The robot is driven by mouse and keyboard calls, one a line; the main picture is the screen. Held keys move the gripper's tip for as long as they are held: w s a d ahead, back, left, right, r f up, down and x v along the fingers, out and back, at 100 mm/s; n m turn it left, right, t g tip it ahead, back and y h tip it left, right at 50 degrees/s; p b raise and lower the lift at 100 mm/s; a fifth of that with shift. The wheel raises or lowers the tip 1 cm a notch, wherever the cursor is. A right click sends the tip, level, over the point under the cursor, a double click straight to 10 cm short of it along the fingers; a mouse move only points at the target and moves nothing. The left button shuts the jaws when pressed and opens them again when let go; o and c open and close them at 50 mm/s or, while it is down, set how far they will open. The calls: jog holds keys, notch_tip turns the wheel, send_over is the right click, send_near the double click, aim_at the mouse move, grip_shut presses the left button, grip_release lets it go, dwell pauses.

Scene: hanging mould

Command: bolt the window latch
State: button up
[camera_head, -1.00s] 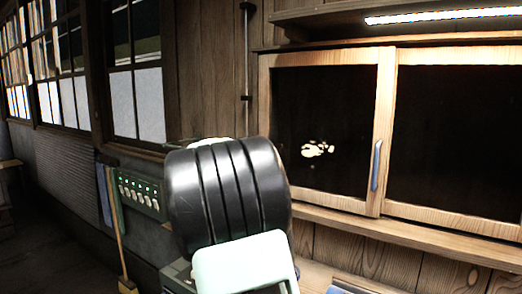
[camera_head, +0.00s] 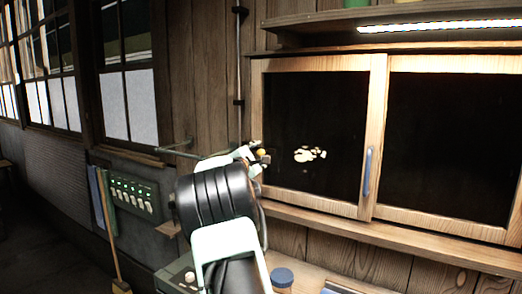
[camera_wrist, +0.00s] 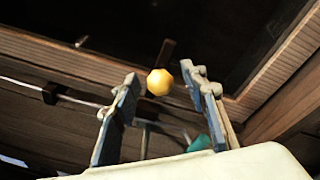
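A round yellow knob (camera_wrist: 159,82) on a dark stem shows in the wrist view, between my gripper's two fingertips (camera_wrist: 158,76). My gripper is open, with a visible gap on each side of the knob. In the head view the small yellow knob (camera_head: 261,153) is at my gripper (camera_head: 258,161), by the left frame of the wooden sliding window (camera_head: 379,120). The window's dark panes look closed. Whether the knob belongs to the latch, and how it is mounted, is partly hidden by my arm and gripper.
A thin vertical rod (camera_head: 239,60) in black brackets runs down the plank wall left of the window. A blue handle (camera_head: 367,172) is on the middle frame. A switch panel (camera_head: 133,194) and a broom (camera_head: 108,225) are at left. A blue-lidded jar (camera_head: 283,278) stands below.

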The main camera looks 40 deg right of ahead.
jog(key=shift+w+d, duration=0.2)
jog(key=shift+d, duration=0.1)
grip_shut()
